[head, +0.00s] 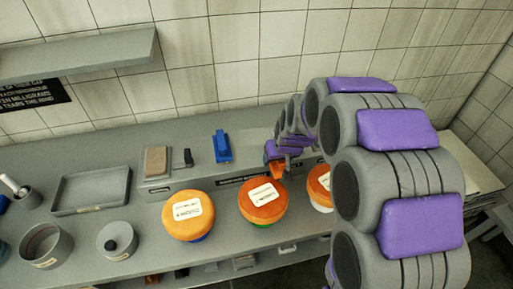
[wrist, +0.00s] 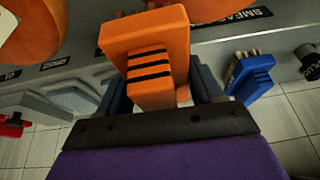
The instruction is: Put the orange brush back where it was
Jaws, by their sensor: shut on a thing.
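The orange brush (wrist: 150,62), a block with dark stripes, is held between the dark blue fingers of my gripper (wrist: 163,90) in the wrist view. A blue brush (head: 222,147) lies on the counter to the left of my gripper. It also shows in the wrist view (wrist: 252,78).
A brown block on a board (head: 157,161), an empty tray (head: 92,191) and round bowls (head: 48,245) stand to the left. A shelf (head: 80,62) hangs above.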

